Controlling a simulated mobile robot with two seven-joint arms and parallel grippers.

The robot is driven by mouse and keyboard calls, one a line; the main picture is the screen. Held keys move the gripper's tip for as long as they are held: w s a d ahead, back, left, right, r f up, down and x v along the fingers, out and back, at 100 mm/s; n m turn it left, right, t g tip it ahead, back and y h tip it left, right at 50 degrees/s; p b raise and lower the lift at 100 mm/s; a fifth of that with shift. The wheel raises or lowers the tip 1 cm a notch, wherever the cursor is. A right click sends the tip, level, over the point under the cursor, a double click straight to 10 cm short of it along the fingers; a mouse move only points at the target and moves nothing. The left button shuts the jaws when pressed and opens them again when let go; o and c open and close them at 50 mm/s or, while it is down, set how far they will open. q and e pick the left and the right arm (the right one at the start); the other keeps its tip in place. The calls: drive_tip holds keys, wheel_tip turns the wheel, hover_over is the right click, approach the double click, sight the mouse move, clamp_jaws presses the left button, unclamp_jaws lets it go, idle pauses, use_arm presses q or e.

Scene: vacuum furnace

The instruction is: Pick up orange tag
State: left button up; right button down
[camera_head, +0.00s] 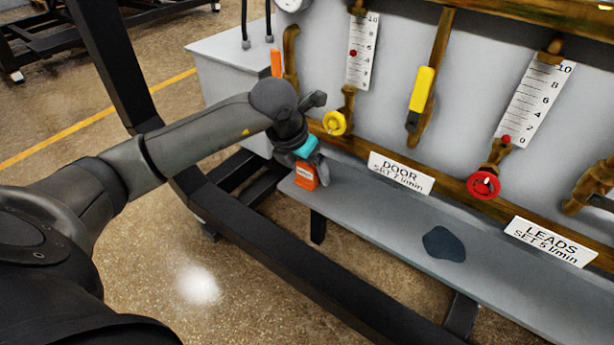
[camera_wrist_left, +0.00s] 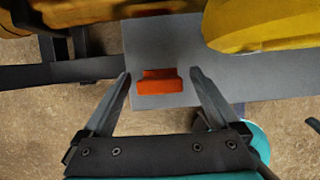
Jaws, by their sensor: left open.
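The orange tag (camera_head: 306,177) with a white label sits at the left end of the grey shelf (camera_head: 380,220) in the head view. In the left wrist view the orange tag (camera_wrist_left: 161,82) lies on the grey shelf (camera_wrist_left: 150,101), between and just beyond my fingertips. My left gripper (camera_head: 322,178) is over the tag, and its fingers show on either side of the tag in the wrist view (camera_wrist_left: 160,76). It is open and empty. I cannot tell its exact height above the tag. My right gripper is not in view.
A yellow valve knob (camera_head: 335,123) and yellow-handled lever (camera_head: 421,90) stand close behind the left gripper. A red knob (camera_head: 484,184) is further right. A dark cloth-like patch (camera_head: 444,244) lies on the shelf. A dark frame bar (camera_head: 290,262) runs below.

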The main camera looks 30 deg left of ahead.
use_arm(q)
drive_tip(key=shift+c, duration=0.2)
drive_tip(key=c, duration=1.4)
drive_tip(key=shift+r, duration=0.1)
